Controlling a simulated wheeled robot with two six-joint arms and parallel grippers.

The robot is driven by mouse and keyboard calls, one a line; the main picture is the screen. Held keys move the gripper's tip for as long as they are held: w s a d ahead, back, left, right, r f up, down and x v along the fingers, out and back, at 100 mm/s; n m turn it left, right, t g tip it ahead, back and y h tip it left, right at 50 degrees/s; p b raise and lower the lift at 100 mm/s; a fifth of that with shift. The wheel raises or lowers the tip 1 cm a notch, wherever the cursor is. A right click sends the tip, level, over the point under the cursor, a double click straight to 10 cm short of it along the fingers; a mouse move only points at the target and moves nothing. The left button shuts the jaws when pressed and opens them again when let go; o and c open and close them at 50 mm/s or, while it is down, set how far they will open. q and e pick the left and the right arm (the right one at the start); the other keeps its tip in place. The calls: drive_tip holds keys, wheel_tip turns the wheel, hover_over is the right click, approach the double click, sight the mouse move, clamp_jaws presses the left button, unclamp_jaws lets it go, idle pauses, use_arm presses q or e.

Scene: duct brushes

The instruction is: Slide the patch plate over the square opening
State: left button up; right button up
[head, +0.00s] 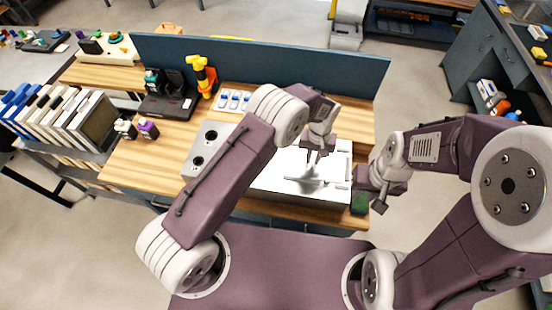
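A white flat-topped box (270,181) lies on the wooden bench in front of me, partly hidden by my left arm. My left gripper (313,166) points down over its top. A thin pale handle-like bar (318,183) shows just below the fingertips; I cannot tell whether they touch it. The patch plate and the square opening cannot be made out clearly against the bright white surface. My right gripper (376,204) hangs off the right end of the bench, beside a dark green block (359,203). The opening of either gripper is too small to judge.
A grey block with two round holes (190,171) stands left of the white box. Behind are a yellow-orange tool (203,75), a dark case (165,106) and a tray with blue items (233,100). A blue-grey partition (300,66) closes the back. Binders (60,115) stand at left.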

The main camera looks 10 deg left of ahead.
idle(0.5)
use_arm(q)
wheel_tip(320, 180, up, 8)
drive_tip(key=p, duration=0.5)
drive_tip(key=shift+p, duration=0.3)
